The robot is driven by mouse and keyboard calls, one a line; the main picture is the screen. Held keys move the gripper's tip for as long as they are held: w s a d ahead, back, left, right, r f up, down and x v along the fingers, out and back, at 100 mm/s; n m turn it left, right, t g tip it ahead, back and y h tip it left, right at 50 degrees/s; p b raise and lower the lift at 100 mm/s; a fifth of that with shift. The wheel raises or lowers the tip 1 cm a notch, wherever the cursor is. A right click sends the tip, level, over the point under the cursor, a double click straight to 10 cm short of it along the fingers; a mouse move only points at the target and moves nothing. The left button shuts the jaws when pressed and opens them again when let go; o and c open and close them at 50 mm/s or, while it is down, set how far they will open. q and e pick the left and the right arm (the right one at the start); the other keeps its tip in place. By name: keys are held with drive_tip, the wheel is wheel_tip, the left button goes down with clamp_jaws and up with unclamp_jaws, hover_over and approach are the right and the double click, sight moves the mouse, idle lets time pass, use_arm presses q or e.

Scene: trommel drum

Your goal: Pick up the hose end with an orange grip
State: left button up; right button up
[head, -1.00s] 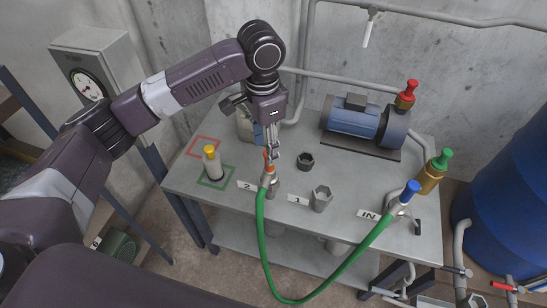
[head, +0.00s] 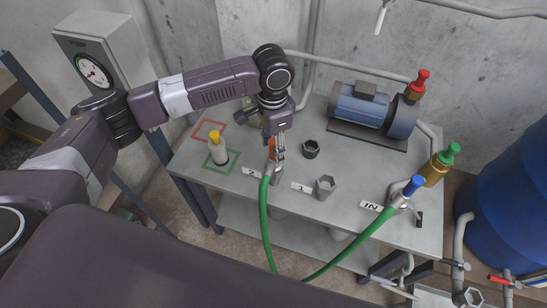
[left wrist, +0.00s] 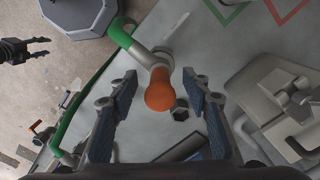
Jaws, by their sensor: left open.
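The hose end's orange grip (left wrist: 160,92) stands between the two spread fingers of my left gripper (left wrist: 159,80) in the left wrist view, with a gap on each side. In the head view my left gripper (head: 279,150) is over the back bench socket marked 2, and the orange grip (head: 270,143) shows partly hidden behind it. The green hose (head: 264,215) hangs from this end in a loop below the bench edge and rises to the blue-capped fitting. My right gripper (left wrist: 38,47) shows small at the upper left of the left wrist view, fingers apart and empty.
The grey bench (head: 240,185) carries a yellow-capped bottle (head: 219,150) in a green outline, an empty grey socket (head: 325,187), a dark ring (head: 311,149) and a blue motor (head: 360,108). The blue-capped fitting (head: 412,187) is at right. A blue drum (head: 510,190) stands beyond.

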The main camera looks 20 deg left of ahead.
use_arm(q)
drive_tip(key=shift+c, duration=0.4)
drive_tip(key=c, duration=0.8)
clamp_jaws()
use_arm(e)
drive_tip(key=shift+s+d, duration=0.1)
drive_tip(key=shift+s, duration=0.3)
use_arm(q)
drive_tip(key=shift+r, duration=0.1)
wheel_tip(320, 180, up, 20)
drive_tip(key=b, duration=0.1)
drive_tip(key=shift+b, duration=0.4)
use_arm(e)
drive_tip(key=shift+w+a+f, duration=0.15)
drive_tip(key=shift+a+f, duration=0.05)
drive_tip(key=shift+f, duration=0.75)
